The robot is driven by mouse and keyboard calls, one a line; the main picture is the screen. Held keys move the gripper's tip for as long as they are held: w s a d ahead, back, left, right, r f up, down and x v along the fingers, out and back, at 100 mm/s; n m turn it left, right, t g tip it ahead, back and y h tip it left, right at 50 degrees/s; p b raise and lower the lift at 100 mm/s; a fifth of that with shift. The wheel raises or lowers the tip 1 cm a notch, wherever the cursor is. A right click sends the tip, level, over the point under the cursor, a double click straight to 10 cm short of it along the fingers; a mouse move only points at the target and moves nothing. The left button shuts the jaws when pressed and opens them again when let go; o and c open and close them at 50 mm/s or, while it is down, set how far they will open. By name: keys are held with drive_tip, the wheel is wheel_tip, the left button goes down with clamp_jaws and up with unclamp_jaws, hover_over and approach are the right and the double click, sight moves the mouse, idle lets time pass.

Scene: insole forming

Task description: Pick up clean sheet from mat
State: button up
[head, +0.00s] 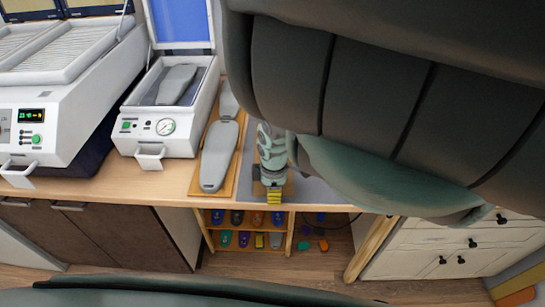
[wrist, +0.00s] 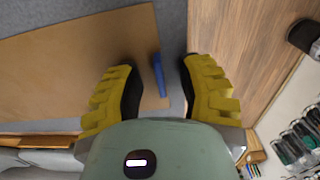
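A flat tan sheet (wrist: 60,60) lies on the grey mat (wrist: 172,25), filling much of the left half of the wrist view. A short blue strip (wrist: 158,75) sits at the sheet's right edge. My gripper (wrist: 159,68) is open, its two yellow fingers on either side of that edge and the strip. I see nothing held. In the head view my gripper (head: 274,196) points down over the mat (head: 315,192) near the table's front edge, and its body and my arm hide most of the sheet. Whether the fingers touch the mat I cannot tell.
Grey insole forms on a wooden board (head: 198,185) stand close left of my gripper. Further left is a white press (head: 165,140) with its lid raised, then a larger white machine (head: 60,115). A shelf of colored insoles (head: 245,218) is below the table.

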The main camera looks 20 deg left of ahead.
clamp_jaws()
drive_tip(key=shift+r, duration=0.1)
idle(0.4)
